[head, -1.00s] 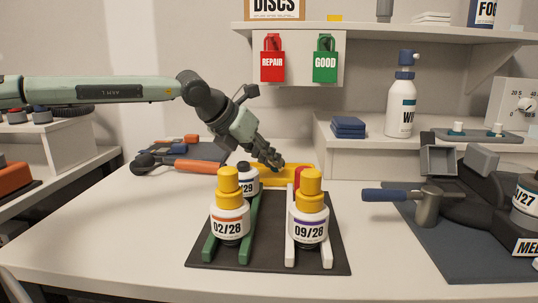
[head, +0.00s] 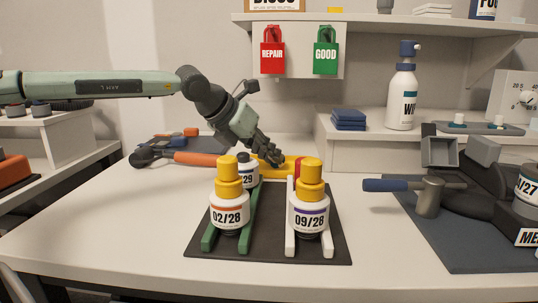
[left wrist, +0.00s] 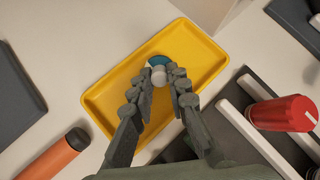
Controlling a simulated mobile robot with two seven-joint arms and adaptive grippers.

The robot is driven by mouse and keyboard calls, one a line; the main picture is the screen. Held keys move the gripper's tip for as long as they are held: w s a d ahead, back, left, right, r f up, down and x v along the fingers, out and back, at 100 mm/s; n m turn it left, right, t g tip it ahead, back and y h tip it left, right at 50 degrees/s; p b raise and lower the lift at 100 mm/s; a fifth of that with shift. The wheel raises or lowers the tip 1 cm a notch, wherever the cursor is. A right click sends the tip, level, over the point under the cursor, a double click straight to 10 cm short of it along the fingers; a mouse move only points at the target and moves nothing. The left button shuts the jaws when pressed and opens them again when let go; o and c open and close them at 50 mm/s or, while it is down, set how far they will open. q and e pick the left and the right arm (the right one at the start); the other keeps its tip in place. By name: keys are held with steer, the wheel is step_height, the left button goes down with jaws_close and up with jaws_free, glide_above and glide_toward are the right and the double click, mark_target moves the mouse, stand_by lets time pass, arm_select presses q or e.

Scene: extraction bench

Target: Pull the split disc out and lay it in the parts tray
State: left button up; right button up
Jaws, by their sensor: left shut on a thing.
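The yellow parts tray (head: 292,163) lies at the back of the bench behind the bottles. It fills the middle of the left wrist view (left wrist: 110,100). My left gripper (head: 273,162) reaches down over it from the left. In the left wrist view my left gripper (left wrist: 161,80) is shut on a small round disc (left wrist: 158,61), teal and white, held over the tray's floor. I cannot tell whether the disc touches the tray. Its lower part is hidden by the fingers. My right gripper is not in view.
Yellow-capped bottles (head: 229,213) stand on rails on a dark mat (head: 268,250) in front of the tray. A red-capped item (left wrist: 285,113) stands beside it. An orange-handled tool (head: 195,159) lies to the left. A hammer-like tool (head: 428,200) is at right.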

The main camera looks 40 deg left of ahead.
arm_select(q)
steer(key=shift+f, duration=0.1)
steer(key=o, duration=0.8)
steer(key=shift+v, duration=6.05)
